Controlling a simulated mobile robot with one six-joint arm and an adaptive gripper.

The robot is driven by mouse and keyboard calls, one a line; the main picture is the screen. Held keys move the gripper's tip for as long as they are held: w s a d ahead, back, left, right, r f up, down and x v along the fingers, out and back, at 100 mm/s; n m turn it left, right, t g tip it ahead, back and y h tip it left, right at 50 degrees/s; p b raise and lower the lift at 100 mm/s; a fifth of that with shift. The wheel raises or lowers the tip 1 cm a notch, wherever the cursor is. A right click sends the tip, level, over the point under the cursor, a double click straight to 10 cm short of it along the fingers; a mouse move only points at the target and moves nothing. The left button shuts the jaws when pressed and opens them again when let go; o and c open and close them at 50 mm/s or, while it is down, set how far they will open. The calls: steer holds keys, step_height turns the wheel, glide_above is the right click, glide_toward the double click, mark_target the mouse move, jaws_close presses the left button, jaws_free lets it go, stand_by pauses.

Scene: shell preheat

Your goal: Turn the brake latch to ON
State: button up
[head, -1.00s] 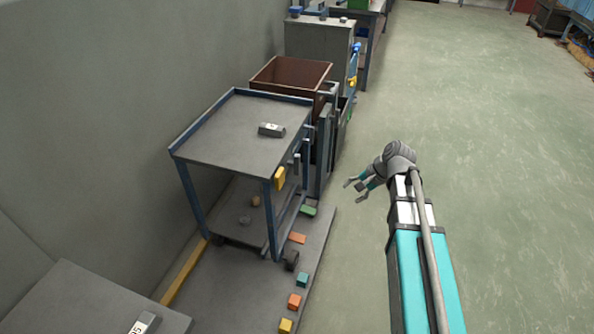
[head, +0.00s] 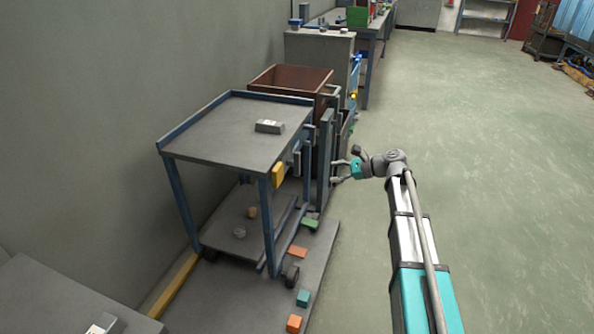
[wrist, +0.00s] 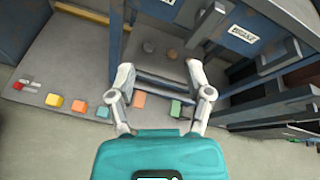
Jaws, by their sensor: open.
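A grey cart (head: 225,140) with blue legs stands by the wall. A white label that seems to read BRAKE (wrist: 243,33) is on a dark blue panel in the wrist view. I cannot clearly make out the brake latch or its setting. A yellow piece (head: 278,174) is on the cart's near right side. My gripper (head: 341,171) is open and empty, right of the cart and apart from it. In the wrist view my gripper (wrist: 160,72) has its fingers spread over the floor plate (wrist: 70,65), with the label to the right.
A brown bin (head: 290,80) and a grey upright post (head: 325,150) stand beyond the cart. Several coloured blocks, one orange (head: 297,252), lie along the plate edge. A grey surface (head: 50,300) is at lower left. The green floor (head: 480,180) is clear at right.

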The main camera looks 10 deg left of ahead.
steer(key=w+f+m+t+y+b, duration=0.1)
steer(key=w+f+m+y+b, duration=0.2)
steer(key=w+m+b, duration=0.2)
steer(key=w+b, duration=0.3)
steer(key=shift+a+y, duration=0.2)
steer(key=shift+y, duration=0.2)
steer(key=shift+a, duration=0.1)
glide_above(297, 175)
steer(key=w, duration=0.1)
steer(key=shift+w+a, duration=0.1)
stand_by(0.5)
jaws_close()
stand_by(0.4)
